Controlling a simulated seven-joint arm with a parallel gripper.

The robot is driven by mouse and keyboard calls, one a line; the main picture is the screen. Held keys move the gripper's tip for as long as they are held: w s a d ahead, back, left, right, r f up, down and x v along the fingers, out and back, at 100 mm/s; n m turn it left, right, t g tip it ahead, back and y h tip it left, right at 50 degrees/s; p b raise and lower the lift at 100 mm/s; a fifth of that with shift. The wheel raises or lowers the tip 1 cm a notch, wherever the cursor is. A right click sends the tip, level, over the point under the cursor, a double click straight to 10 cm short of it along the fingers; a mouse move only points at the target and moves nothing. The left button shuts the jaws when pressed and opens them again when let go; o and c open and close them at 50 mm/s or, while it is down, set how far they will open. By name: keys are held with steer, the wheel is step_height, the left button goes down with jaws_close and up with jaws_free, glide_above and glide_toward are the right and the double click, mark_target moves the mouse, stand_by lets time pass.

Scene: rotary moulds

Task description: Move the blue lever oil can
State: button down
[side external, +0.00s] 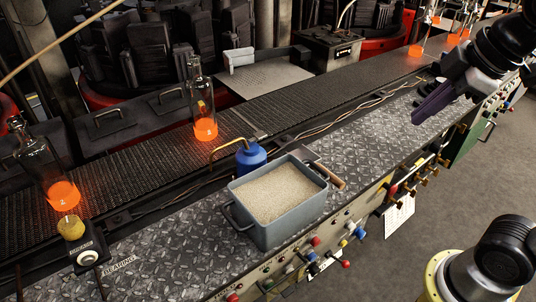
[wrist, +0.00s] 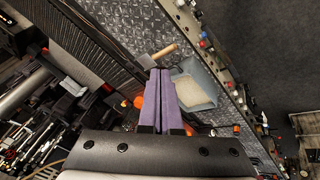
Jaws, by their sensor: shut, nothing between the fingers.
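The blue lever oil can (side external: 251,160) stands upright on the metal tread-plate bench, just behind a grey bin of sand. Its brass-coloured spout points left, towards the conveyor. The bin hides part of its lower body. My gripper (side external: 418,119) is at the upper right in the side view, above the bench and well apart from the can. Its purple fingers are shut together and empty; they also show in the wrist view (wrist: 160,72). In the wrist view I cannot make out the can; the fingers may cover it.
The sand bin (side external: 290,228) has side handles; a wooden-handled tool (side external: 328,176) lies beside it. Glowing bottles (side external: 204,120) stand along the dark conveyor (side external: 120,165). Bare tread plate (side external: 365,148) lies right of the bin.

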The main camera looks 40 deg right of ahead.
steer(key=w+a+r+n+g, duration=0.15)
steer(key=w+n, duration=0.35)
steer(key=w, duration=0.5)
steer(key=w+a+f+n+g, duration=0.1)
steer(key=w+a+f+n, duration=0.15)
steer(key=w, duration=0.45)
steer(key=w+a+f+n+g, duration=0.15)
steer(key=w+f, duration=0.25)
steer(key=w, duration=0.4)
steer(key=shift+n+g, duration=0.5)
steer(key=shift+g, duration=0.1)
steer(key=a+f, duration=0.1)
steer(key=f, duration=0.4)
steer(key=w+a+f, duration=0.1)
steer(key=f, duration=0.5)
steer(key=w+a+f, duration=0.1)
steer(key=f, duration=0.4)
steer(key=shift+f, duration=0.3)
steer(key=a, duration=0.2)
steer(key=shift+a+f, duration=0.4)
steer(key=shift+a, duration=0.6)
steer(key=shift+a, duration=0.1)
